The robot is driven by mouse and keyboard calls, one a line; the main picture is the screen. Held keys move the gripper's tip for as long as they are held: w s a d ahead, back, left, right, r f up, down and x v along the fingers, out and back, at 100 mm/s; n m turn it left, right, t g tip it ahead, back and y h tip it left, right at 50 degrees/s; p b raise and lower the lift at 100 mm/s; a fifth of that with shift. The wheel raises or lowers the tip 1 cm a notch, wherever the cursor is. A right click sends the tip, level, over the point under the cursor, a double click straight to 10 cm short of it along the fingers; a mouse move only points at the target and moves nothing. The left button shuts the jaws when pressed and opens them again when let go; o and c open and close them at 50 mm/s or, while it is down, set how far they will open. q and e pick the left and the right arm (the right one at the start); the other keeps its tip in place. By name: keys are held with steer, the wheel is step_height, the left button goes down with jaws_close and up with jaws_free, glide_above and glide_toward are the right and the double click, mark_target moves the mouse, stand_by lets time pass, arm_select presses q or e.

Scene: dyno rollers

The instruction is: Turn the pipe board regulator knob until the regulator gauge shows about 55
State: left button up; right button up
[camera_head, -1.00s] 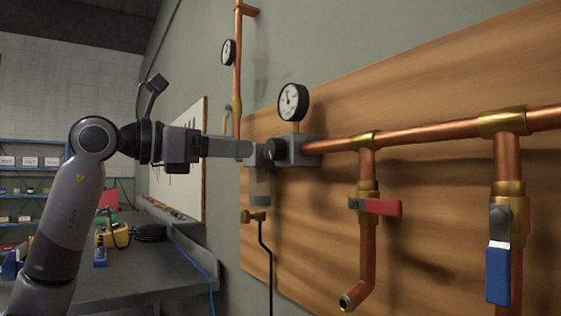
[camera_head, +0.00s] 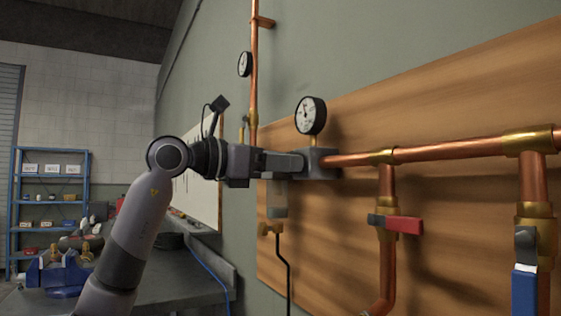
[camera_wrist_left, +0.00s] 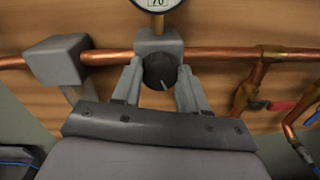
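The regulator is a grey block (camera_head: 323,163) on the copper pipe. Its dark round knob (camera_wrist_left: 160,71) with a pale pointer line faces my left wrist camera. The round white regulator gauge (camera_head: 311,115) stands above the block; its needle is too small to read surely. In the left wrist view only the gauge's lower edge (camera_wrist_left: 158,3) shows. My left gripper (camera_wrist_left: 160,77) is open, with one finger on each side of the knob; I cannot tell whether they touch it. In the head view the left gripper (camera_head: 296,162) hides the knob. My right gripper is not in view.
A valve with a red handle (camera_head: 404,224) and one with a blue handle (camera_head: 524,290) hang right of the regulator on the wooden board (camera_head: 450,105). A second gauge (camera_head: 244,64) is on the vertical pipe behind. A workbench (camera_head: 185,287) stands at left.

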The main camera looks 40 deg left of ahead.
arm_select(q)
steer(key=shift+n, duration=0.3)
steer(key=shift+n+p, duration=0.95)
steer(key=shift+n, duration=2.05)
steer(key=shift+f, duration=0.1)
steer(key=o, duration=1.1)
steer(key=shift+a, duration=0.1)
